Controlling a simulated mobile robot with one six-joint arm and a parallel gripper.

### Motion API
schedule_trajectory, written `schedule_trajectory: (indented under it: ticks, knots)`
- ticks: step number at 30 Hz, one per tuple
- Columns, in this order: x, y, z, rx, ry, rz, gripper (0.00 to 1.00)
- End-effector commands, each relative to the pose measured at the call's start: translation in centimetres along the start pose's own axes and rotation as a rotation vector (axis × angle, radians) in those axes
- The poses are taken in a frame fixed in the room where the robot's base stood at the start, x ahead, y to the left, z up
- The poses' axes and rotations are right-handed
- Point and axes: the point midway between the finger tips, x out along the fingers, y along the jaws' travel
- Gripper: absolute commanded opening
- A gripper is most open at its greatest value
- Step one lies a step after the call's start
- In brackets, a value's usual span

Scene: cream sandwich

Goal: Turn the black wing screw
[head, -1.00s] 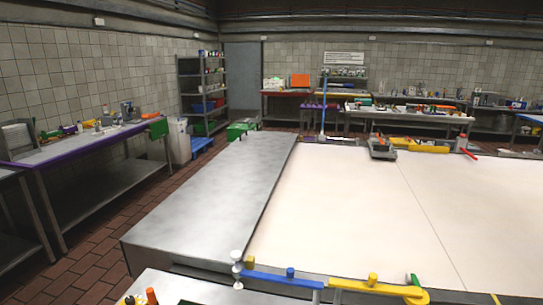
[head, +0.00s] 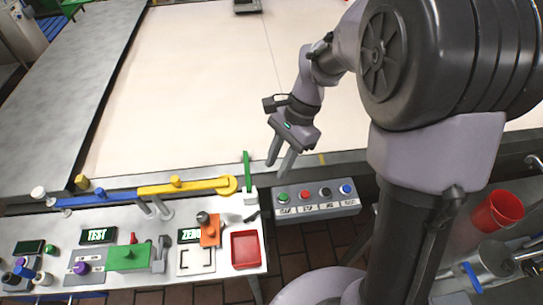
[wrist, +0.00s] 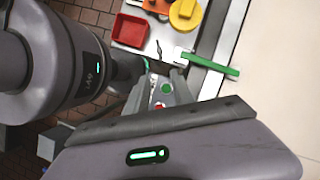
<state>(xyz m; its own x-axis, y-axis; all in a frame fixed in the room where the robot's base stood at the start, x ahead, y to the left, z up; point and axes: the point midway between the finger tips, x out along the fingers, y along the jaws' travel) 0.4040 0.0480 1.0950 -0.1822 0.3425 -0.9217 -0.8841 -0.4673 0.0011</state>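My gripper (head: 279,168) hangs above the front edge of the big white table, its two fingers apart with nothing between them. It also shows in the wrist view (wrist: 163,80), above the button box. A small dark part that may be the black wing screw (head: 251,217) sits at the right end of the white work panel (head: 222,258), left of and below my gripper. A dark part at the panel's edge also shows in the wrist view (wrist: 160,48). It is too small to tell its shape or how it is turned.
A button box (head: 316,210) with several coloured buttons lies below my gripper. A red tray (head: 245,250), an orange block (head: 209,231), a green lever (head: 247,171) and a yellow bar (head: 185,187) crowd the panel. A red bucket (head: 497,212) stands right. The white table (head: 200,90) is mostly clear.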

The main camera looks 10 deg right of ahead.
Motion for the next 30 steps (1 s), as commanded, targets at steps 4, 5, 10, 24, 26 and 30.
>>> schedule_trajectory:
  ticks: [4,5,10,24,26,30]
  knots:
    - [4.6,0.1,-0.2,-0.003,-0.002,0.004,0.29]
    - [5.6,0.2,-0.2,-0.002,-0.002,0.005,0.29]
    - [10.8,0.1,-0.2,-0.003,-0.001,0.004,0.29]
    - [16.4,0.1,0.0,-0.003,0.002,0.0,0.29]
    - [16.4,0.1,0.0,-0.003,0.002,0.0,0.29]
    - [16.4,0.1,0.0,-0.004,0.002,0.0,0.19]
